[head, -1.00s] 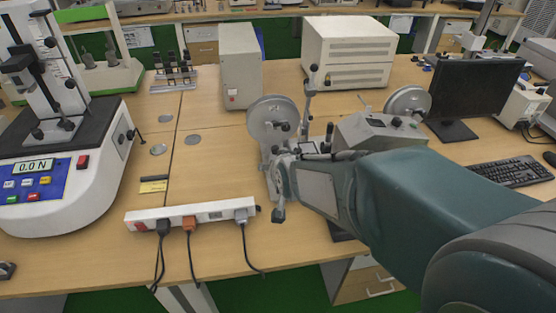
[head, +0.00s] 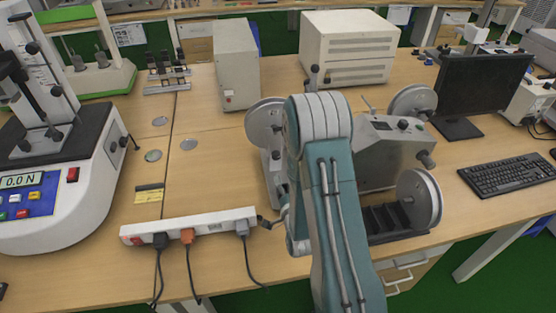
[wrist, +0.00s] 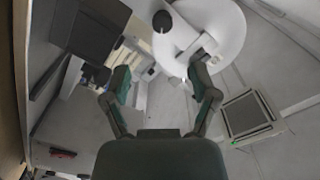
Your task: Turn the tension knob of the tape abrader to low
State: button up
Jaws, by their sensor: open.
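The tape abrader (head: 388,152) stands on the bench in the head view, a grey machine with several round metal reels. A small black knob (head: 403,125) sits on its grey housing; I cannot tell whether it is the tension knob, and no low marking is readable. My arm covers the machine's left middle, and my gripper is mostly hidden behind it in that view. In the wrist view my gripper (wrist: 158,76) is open and empty, its two fingers spread. A pale round disc (wrist: 228,28) lies beyond the fingertips, with a black round knob (wrist: 162,21) at its left.
A white power strip (head: 188,228) with plugged cables lies near the bench's front edge. A force tester (head: 60,205) stands at left, a monitor (head: 480,85) and keyboard (head: 510,174) at right. Two boxy instruments stand behind. The bench between tester and abrader is mostly clear.

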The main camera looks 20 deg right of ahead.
aim_at(276, 158)
jog(key=shift+w+a+f, duration=0.1)
jog(key=shift+w, duration=0.15)
jog(key=w, duration=0.3)
jog(key=w+d, duration=0.1)
jog(key=w, duration=0.2)
jog(key=w+d, duration=0.1)
jog(key=w, duration=0.3)
grip_shut()
